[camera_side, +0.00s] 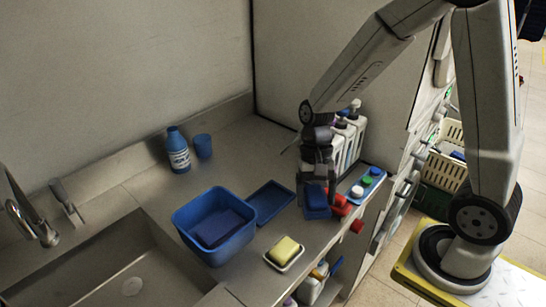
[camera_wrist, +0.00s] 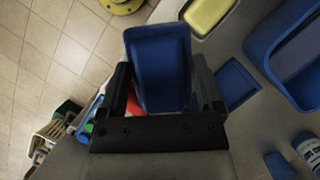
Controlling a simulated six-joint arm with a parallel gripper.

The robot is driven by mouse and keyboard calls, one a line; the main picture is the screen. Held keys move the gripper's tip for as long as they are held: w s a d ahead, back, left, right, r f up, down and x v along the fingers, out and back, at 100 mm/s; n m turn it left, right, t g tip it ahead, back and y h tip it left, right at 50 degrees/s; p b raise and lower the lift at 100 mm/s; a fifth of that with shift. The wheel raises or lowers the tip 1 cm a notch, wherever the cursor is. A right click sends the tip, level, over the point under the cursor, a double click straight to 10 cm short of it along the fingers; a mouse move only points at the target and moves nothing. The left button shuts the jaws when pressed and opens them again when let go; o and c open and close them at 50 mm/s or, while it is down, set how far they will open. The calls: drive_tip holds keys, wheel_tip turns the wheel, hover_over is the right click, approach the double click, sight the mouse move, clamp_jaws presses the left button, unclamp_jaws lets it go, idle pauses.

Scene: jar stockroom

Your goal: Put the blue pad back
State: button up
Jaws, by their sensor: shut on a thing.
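My gripper (camera_side: 316,182) points down over the right part of the counter, shut on a blue pad (camera_side: 317,204). In the wrist view the blue pad (camera_wrist: 158,70) sits between the two dark fingers of my gripper (camera_wrist: 162,82), with its broad face toward the camera. A flat, empty blue tray (camera_side: 270,202) lies on the counter to the left of the pad, and it also shows in the wrist view (camera_wrist: 237,83). I cannot tell from these views whether the pad touches the counter.
A blue basin (camera_side: 190,234) stands left of the tray, near the sink (camera_side: 105,265). A yellow sponge (camera_side: 286,248) sits in a white dish in front. Red objects (camera_side: 340,203) and a blue holder (camera_side: 352,192) with coloured caps are close right of my gripper. White bottles (camera_side: 352,135) stand behind.

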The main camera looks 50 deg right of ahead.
drive_tip(key=shift+f, duration=2.25)
drive_tip(key=shift+f, duration=0.1)
drive_tip(key=shift+f, duration=1.65)
drive_tip(key=shift+f, duration=0.5)
drive_tip(key=o, duration=0.9)
drive_tip(key=shift+c, duration=0.2)
